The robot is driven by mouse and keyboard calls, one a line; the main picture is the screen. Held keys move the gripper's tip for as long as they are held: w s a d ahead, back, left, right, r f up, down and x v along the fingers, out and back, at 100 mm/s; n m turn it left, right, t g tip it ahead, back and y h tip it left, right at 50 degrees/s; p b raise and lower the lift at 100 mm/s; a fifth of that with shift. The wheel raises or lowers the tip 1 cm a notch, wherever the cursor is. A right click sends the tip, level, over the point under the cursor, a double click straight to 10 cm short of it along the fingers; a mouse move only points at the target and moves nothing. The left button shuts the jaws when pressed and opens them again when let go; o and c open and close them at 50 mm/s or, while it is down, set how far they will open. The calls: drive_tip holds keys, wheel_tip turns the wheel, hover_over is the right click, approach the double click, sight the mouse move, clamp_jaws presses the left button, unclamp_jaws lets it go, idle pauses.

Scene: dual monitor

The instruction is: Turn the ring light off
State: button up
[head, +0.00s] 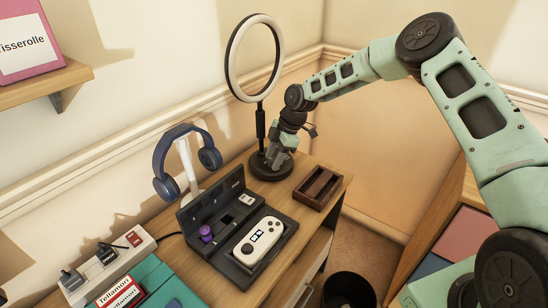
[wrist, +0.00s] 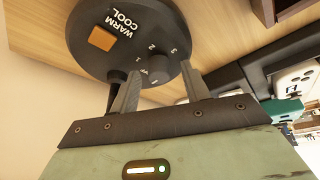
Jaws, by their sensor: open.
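The ring light (head: 231,62) stands upright at the back of the desk, on a black pole and a round black base (head: 260,170). In the wrist view the base (wrist: 82,28) carries an orange square switch (wrist: 102,39) beside the words WARM and COOL. It also has a round dark knob (wrist: 158,70) with the numbers 1, 2 and 3 around it. My gripper (head: 277,158) is low over the base. In the wrist view my gripper's fingers (wrist: 162,80) are open, one on each side of the knob. I cannot tell whether they touch it.
A brown wooden tray (head: 318,188) sits right of the base. A dark dock with a white game controller (head: 257,243) and blue headphones on a stand (head: 168,185) are nearer. A power strip (head: 105,262) lies lower left. The wall is close behind the light.

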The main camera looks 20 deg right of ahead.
drive_tip(key=b+v, duration=0.1)
drive_tip(key=v, duration=1.6)
drive_tip(key=shift+r, duration=0.15)
drive_tip(key=s+a+r+m+g+h, duration=0.1)
drive_tip(key=s+a+r+m+h, duration=0.25)
drive_tip(key=s+a, duration=1.45)
drive_tip(key=s+d+m+p, duration=0.1)
drive_tip(key=s+m, duration=0.3)
drive_tip(key=s, duration=0.8)
drive_tip(key=s+d+r+m, duration=0.1)
drive_tip(key=s+d+m, duration=0.2)
drive_tip(key=s, duration=0.9)
drive_tip(key=shift+s+d+m+t+p, duration=0.25)
drive_tip(key=shift+d+m+t+p, duration=0.1)
drive_tip(key=shift+t+p, duration=0.05)
drive_tip(key=shift+r+h, duration=0.15)
drive_tip(key=shift+h, duration=0.1)
